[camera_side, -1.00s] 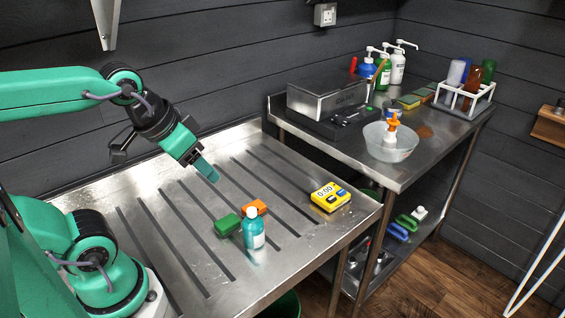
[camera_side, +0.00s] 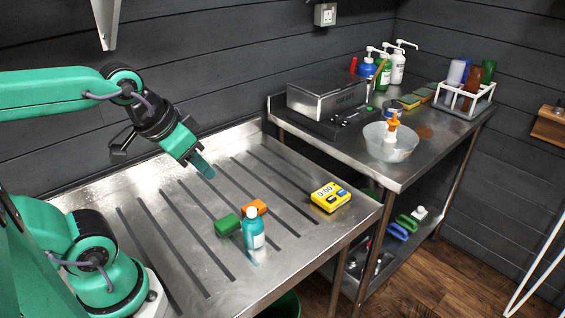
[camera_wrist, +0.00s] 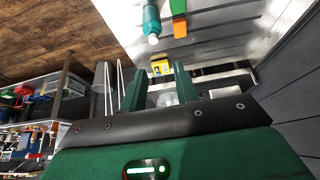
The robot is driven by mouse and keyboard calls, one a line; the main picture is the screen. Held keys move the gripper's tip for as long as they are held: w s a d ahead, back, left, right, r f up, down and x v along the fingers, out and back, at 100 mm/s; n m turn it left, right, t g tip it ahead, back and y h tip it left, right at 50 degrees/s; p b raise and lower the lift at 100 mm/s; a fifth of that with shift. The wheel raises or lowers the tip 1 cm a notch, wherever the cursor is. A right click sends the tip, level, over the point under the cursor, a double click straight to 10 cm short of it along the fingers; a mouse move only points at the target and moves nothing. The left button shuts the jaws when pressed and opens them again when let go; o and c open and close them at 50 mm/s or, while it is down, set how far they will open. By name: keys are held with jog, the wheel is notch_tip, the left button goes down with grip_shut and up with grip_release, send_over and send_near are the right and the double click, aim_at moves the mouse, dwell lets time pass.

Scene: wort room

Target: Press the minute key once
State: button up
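A yellow timer (camera_side: 330,196) lies on the right part of the ribbed steel drainboard in the side view. Its display appears to read 0:00, and it has a blue key and a dark key; their labels are too small to read. In the wrist view the timer (camera_wrist: 160,66) shows small, between and beyond my fingertips. My gripper (camera_side: 207,172) hangs above the drainboard, to the left of the timer and well apart from it. In the wrist view my gripper's (camera_wrist: 160,75) two green fingers stand apart with nothing between them.
A teal bottle (camera_side: 254,236), a green block (camera_side: 227,225) and an orange block (camera_side: 256,207) stand left of the timer. The drainboard (camera_side: 285,172) is clear between my gripper and the timer. A second bench holds a steel box (camera_side: 325,98) and a bowl (camera_side: 403,148).

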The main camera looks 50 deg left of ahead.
grip_shut()
dwell(1.4)
